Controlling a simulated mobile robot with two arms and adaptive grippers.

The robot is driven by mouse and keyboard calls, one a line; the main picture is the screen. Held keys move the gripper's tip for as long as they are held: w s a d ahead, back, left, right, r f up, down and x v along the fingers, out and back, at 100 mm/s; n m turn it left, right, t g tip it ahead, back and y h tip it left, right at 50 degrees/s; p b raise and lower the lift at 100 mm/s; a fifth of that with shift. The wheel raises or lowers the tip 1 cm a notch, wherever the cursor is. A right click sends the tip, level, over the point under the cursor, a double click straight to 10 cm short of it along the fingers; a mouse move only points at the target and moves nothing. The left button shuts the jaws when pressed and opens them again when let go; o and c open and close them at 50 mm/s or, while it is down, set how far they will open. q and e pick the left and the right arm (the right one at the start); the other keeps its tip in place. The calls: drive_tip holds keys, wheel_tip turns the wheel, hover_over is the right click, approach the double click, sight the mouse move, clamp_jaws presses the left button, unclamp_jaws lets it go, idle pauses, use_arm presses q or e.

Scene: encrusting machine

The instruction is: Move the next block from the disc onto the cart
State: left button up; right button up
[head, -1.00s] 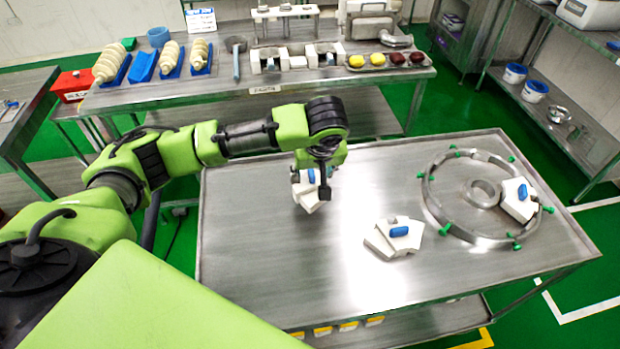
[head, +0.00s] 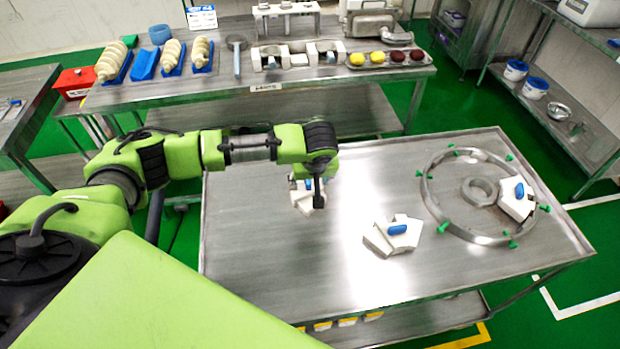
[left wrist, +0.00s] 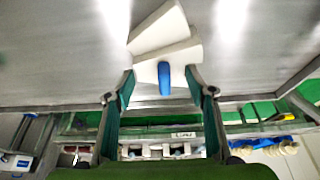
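The disc is a metal ring (head: 428,205) with green knobs, lying at the right of the metal cart top (head: 260,250). One white block (head: 516,207) with a blue handle sits on its right side. White blocks (head: 380,240) lie together mid-cart, one with a blue handle. More white blocks (head: 302,198) lie on the left part of the cart, partly hidden by my left gripper (head: 311,190). In the left wrist view, my gripper (left wrist: 160,75) is open. The blue handle (left wrist: 165,78) of the nearer block is between its fingertips, with gaps on both sides. My right gripper is not visible.
A shelf (head: 545,110) with tubs stands at the right. The cart's front left and middle are clear.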

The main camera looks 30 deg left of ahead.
use_arm(q)
drive_tip(key=shift+o, duration=0.6)
drive_tip(key=shift+r, duration=0.15)
drive_tip(key=b+v, duration=0.1)
drive_tip(key=v, duration=1.1)
